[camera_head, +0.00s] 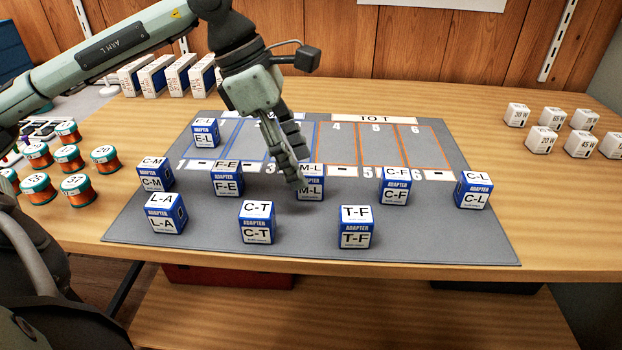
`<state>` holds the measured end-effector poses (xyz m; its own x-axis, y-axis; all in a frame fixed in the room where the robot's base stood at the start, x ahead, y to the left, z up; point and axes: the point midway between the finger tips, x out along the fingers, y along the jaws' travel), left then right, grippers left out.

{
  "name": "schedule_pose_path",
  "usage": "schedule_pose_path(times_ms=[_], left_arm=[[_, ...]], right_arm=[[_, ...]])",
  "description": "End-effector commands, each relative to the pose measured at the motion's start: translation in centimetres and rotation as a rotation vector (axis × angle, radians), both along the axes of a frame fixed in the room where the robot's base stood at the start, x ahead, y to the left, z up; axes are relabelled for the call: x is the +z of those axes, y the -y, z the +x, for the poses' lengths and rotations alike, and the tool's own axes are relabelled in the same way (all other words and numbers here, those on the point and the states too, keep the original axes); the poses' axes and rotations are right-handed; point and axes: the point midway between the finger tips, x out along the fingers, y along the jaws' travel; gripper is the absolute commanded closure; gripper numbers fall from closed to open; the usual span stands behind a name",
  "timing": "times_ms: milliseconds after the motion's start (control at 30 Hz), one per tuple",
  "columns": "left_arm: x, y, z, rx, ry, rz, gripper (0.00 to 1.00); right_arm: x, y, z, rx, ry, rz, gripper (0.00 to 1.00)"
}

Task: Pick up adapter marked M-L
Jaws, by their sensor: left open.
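The adapter M-L (313,187) is a small blue and white box standing on the grey mat (420,226), near the middle of the picture. My left gripper (299,182) comes down from above with its fingertips at the left part of this box and hides some of it. The gripper is open. I cannot tell whether the fingers touch the box. My right gripper is not in view.
Adapter F-E (228,180) stands to the left, C-F (395,188) to the right, C-T (257,224) and T-F (356,228) in front. Orange spools (76,188) stand at left, white weight-like cubes (541,140) at right. The mat's front right is clear.

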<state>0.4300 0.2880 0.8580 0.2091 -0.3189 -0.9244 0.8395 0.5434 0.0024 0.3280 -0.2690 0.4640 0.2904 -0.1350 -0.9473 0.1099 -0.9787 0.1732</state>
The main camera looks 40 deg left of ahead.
Motion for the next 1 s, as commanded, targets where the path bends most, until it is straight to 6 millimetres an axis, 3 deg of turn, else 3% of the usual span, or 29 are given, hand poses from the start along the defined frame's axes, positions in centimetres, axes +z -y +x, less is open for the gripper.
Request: schedule_pose_path(times_ms=[100,267,567,933,1000], left_arm=[[-1.3,0.9,1.0,-0.002,-0.003,-0.006,0.45],[-3.3,1.4,1.4,0.001,-0.002,-0.003,0.45],[-3.6,1.5,1.5,0.001,0.0,-0.003,0.46],[-3.6,1.5,1.5,0.001,0.0,-0.003,0.92],[-3.6,1.5,1.5,0.001,0.0,-0.003,0.94]], right_arm=[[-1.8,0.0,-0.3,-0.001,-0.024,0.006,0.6],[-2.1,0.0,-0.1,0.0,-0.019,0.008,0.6],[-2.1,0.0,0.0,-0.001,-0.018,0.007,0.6],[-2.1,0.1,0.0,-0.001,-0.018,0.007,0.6],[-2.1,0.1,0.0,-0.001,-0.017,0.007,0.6]])
